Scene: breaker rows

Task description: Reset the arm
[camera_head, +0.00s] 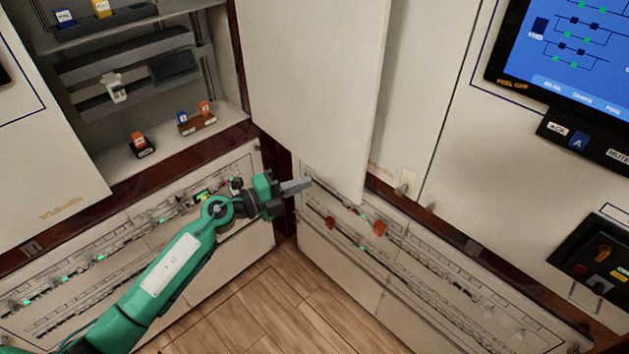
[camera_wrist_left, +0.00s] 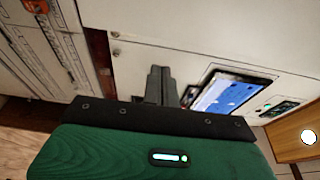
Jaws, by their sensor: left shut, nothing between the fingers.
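My left arm (camera_head: 172,268) is green and reaches in from the lower left of the head view. Its gripper (camera_head: 308,184) is shut and empty, pointing right in front of the corner between the two cabinet runs. In the left wrist view the shut fingers (camera_wrist_left: 160,86) point up at a pale panel, with the blue screen (camera_wrist_left: 225,96) to their right. No contact with anything is visible. My right gripper is not in view.
An open cabinet door (camera_head: 310,80) hangs right of a shelf compartment (camera_head: 170,155) holding small blue, orange and yellow blocks. Lower breaker panels (camera_head: 410,265) carry red knobs and green lights. A black control box (camera_head: 597,262) juts out at right. Wooden floor (camera_head: 265,315) is clear.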

